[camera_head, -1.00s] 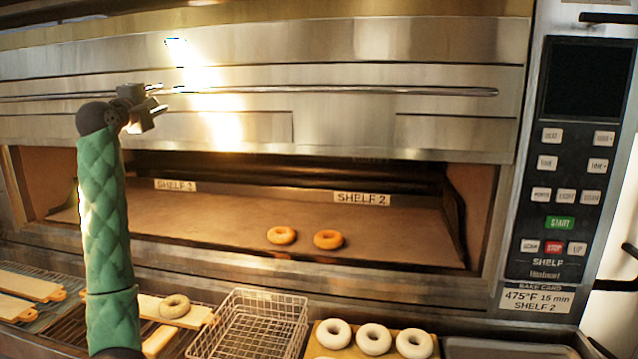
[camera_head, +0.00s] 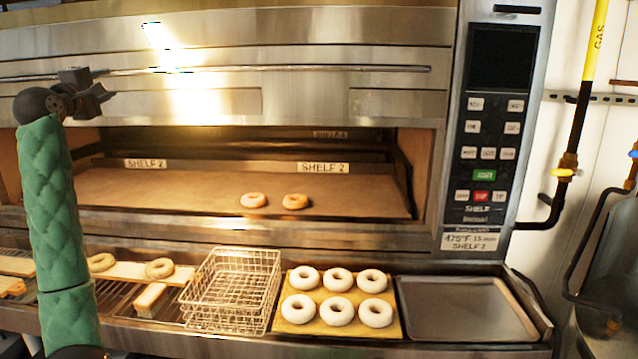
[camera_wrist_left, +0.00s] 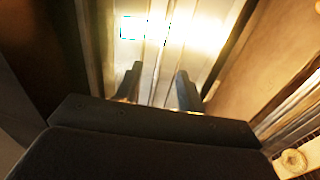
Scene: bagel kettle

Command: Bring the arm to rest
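My left arm, in a green quilted sleeve, rises at the left of the head view. Its gripper (camera_head: 92,92) is in front of the oven's steel face, near the long handle bar (camera_head: 300,69). In the left wrist view the two fingers of the left gripper (camera_wrist_left: 158,88) stand apart with nothing between them. The oven (camera_head: 240,100) is open at its lower shelf, where two bagels, a left one (camera_head: 253,200) and a right one (camera_head: 296,201), lie on the deck. My right gripper is not in view.
A wire basket (camera_head: 232,290), a yellow board (camera_head: 283,325) with several pale bagels, and an empty grey tray (camera_head: 465,308) line the counter. Boards with bagels lie at the left. A control panel (camera_head: 490,130) and a yellow gas pipe (camera_head: 594,45) are at the right.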

